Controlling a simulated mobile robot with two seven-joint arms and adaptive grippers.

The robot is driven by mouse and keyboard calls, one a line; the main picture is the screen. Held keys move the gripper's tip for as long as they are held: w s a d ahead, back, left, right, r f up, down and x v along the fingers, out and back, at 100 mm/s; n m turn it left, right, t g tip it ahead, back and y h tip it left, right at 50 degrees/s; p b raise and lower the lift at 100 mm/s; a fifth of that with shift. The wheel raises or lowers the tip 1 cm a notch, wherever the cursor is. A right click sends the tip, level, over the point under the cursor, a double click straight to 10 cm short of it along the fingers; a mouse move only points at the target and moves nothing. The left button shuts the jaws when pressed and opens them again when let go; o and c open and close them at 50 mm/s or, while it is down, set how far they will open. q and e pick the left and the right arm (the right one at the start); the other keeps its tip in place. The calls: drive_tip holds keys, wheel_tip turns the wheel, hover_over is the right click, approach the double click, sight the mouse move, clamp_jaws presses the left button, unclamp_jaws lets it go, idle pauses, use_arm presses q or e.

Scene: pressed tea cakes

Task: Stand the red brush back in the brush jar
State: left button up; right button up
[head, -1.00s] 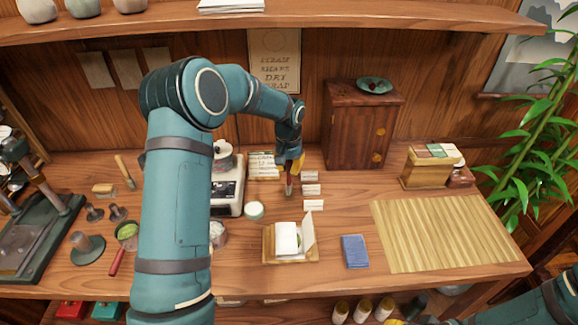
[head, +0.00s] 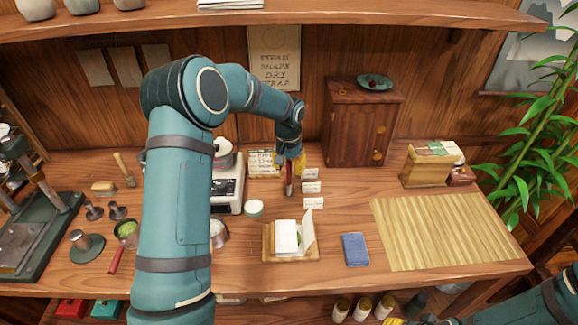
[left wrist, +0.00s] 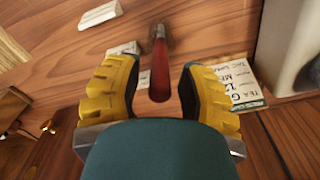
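The red brush (head: 289,178) is near the middle of the table, in front of the small wooden cabinet. In the left wrist view its red handle (left wrist: 160,80) points toward the camera, with a metal collar beyond it. My left gripper (head: 291,165) is around the handle. Its yellow fingers (left wrist: 160,92) are apart, with a gap on each side of the handle. I cannot tell if the brush touches the table. I cannot make out the brush jar for certain. A bit of my right gripper (head: 394,321) shows at the bottom edge; its fingers are unclear.
White label cards (head: 312,187) stand right of the brush. A scale (head: 228,190), a small round jar (head: 254,208) and an open box (head: 268,245) are close by. A blue cloth (head: 355,249) and a bamboo mat (head: 440,230) lie to the right. The cabinet (head: 360,125) stands behind.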

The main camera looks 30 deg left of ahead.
use_arm(q)
wheel_tip(320, 180, up, 12)
drive_tip(key=shift+s, duration=0.25)
idle(0.5)
idle(0.3)
